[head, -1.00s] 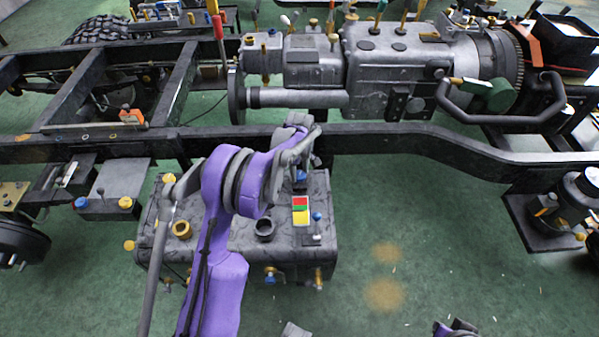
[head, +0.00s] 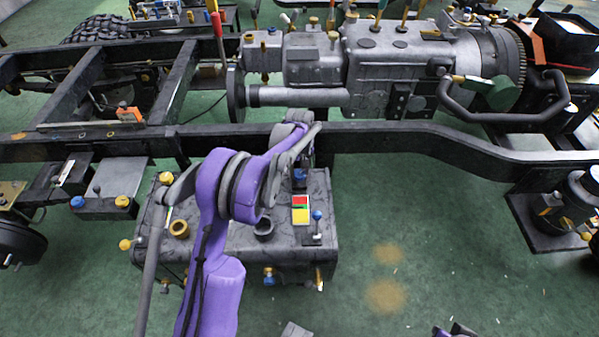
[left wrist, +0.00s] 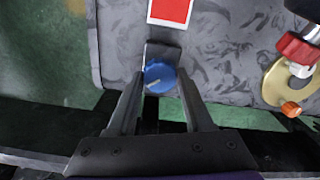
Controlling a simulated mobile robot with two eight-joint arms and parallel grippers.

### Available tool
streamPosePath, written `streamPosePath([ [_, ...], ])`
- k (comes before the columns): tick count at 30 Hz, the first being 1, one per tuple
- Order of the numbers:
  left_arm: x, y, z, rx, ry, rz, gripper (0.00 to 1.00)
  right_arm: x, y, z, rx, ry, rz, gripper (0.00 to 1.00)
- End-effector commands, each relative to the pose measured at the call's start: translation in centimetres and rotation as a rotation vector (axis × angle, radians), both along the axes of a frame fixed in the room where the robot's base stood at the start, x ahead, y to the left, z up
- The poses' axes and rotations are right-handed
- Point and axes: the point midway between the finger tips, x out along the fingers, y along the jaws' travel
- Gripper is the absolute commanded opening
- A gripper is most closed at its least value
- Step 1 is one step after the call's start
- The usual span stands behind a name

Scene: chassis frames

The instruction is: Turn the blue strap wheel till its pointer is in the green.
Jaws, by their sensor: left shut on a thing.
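The blue strap wheel (left wrist: 160,77) is a small round knob with a pale pointer line on its face. In the left wrist view the line points to the lower left. My left gripper (left wrist: 159,79) is shut on the wheel, one finger on each side. In the head view the wheel (head: 299,175) is partly hidden beneath my left gripper (head: 300,170). A panel with red and yellow areas (head: 301,210) lies beside it; its red part (left wrist: 170,10) shows in the left wrist view. I cannot make out a green zone around the wheel.
The wheel sits on a dark grey box (head: 215,245) below the frame rail (head: 400,138). A black ring (head: 264,229), a yellow ring (head: 180,229) and a small blue-topped lever (head: 317,225) stand on the box. Open green floor (head: 430,230) lies to the right.

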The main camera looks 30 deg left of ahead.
Motion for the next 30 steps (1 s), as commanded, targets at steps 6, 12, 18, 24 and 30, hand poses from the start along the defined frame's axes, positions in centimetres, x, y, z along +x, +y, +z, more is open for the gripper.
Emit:
streamPosePath([
  [6, 0.00, 0.00, -0.06, -0.001, -0.001, -0.110, 0.00, -0.04, 0.00, -0.54, 0.000, 0.002, 0.000, 0.00],
  [12, 0.00, 0.00, -0.03, 0.000, -0.001, -0.163, 0.00, -0.05, 0.00, -0.71, 0.000, 0.002, 0.000, 0.00],
  [18, 0.00, 0.00, -0.01, 0.001, -0.001, -0.177, 0.00, -0.05, 0.00, -0.74, 0.000, 0.002, 0.000, 0.00],
  [24, 0.01, 0.01, 0.00, 0.001, -0.001, -0.177, 0.00, -0.05, 0.00, -0.73, 0.000, 0.002, 0.000, 0.00],
  [30, 0.00, 0.00, 0.00, 0.001, -0.001, -0.176, 0.74, -0.05, 0.00, -0.73, 0.000, 0.002, 0.000, 0.00],
])
